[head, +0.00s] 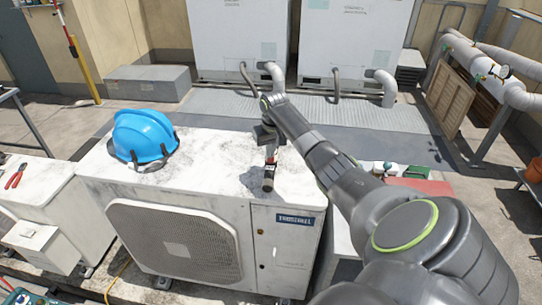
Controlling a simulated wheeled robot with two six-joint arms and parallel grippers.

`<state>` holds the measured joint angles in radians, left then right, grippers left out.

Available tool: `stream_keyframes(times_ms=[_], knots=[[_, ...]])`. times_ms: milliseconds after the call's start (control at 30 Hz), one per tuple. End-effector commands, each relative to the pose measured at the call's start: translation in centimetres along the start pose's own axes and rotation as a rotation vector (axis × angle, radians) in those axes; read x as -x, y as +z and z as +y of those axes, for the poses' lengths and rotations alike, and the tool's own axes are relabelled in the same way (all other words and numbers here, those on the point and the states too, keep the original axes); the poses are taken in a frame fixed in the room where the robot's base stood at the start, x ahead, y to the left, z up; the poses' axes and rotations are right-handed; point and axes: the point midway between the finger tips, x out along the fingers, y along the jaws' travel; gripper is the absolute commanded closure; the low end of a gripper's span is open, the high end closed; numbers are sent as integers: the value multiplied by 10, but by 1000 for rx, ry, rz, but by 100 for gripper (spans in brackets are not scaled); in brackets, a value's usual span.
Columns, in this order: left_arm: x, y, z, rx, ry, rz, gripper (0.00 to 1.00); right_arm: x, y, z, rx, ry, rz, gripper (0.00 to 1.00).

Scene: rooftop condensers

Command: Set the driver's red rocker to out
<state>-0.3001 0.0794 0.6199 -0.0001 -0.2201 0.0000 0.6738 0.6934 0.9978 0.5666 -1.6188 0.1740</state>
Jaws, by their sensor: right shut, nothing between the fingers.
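My right arm reaches in from the lower right over the white condenser unit (215,160). Its gripper (270,147) points down at the top of this unit, near the front right edge. The fingers are shut with nothing between them. Directly below and at the fingertips is a small dark tool, which looks like the driver (268,180), with a bit of red near its upper end. The gripper partly covers it. I cannot tell which way the red rocker is set, or whether the fingertips touch it. My left gripper is not in view.
A blue hard hat (144,136) sits on the same unit to the left. Red-handled pliers (15,176) lie on a lower white unit at the far left. A red box or lid (420,186) and small items are at the right, behind my arm. The unit's middle top is clear.

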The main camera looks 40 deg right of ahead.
Motion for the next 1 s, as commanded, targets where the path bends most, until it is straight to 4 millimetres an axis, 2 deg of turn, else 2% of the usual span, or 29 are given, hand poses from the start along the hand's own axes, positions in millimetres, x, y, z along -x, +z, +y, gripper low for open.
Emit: stream_keyframes(times_ms=[133, 600, 1000], knots=[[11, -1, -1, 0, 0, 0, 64, 16, -2, 0, 0, 0, 0, 100], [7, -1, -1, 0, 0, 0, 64, 50, -8, 0, 0, 0, 2, 100], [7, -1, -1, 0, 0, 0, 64, 58, -9, 0, 0, 0, 0, 100]])
